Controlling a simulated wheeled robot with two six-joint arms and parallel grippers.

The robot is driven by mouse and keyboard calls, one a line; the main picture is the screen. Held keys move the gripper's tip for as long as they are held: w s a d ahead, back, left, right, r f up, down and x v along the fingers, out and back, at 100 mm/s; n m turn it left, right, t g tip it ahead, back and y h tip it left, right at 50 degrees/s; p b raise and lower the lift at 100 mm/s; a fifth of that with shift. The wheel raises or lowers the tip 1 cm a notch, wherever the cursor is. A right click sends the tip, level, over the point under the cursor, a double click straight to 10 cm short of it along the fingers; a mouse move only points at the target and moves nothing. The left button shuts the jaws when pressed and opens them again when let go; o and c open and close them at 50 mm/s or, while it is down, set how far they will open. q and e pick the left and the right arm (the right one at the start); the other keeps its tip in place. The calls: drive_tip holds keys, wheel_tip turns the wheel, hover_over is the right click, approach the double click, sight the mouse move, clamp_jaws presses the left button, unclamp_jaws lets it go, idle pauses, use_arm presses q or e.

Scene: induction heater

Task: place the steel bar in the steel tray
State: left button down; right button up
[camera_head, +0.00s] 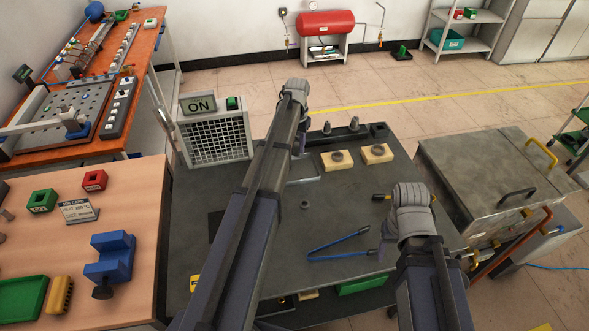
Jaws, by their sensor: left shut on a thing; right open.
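My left gripper (299,139) is over the far middle of the dark workbench (345,215). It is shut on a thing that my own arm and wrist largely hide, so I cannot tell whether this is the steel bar.
Blue-handled tongs (339,246) lie on the bench between my arms. Two pale blocks with round grey pieces (336,160) sit at the back. The heater unit (214,137) with an ON sign stands at left. A lidded metal box (490,178) with handles stands at right.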

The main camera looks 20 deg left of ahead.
use_arm(q)
drive_tip(key=shift+w+a+r, duration=0.1)
drive_tip(key=shift+w+a, duration=0.2)
drive_tip(key=shift+a, duration=0.35)
drive_tip(key=b, duration=1)
approach(294, 172)
wheel_tip(294, 172, down, 5)
drive_tip(key=shift+f, duration=0.1)
drive_tip(key=c, duration=0.6)
unclamp_jaws()
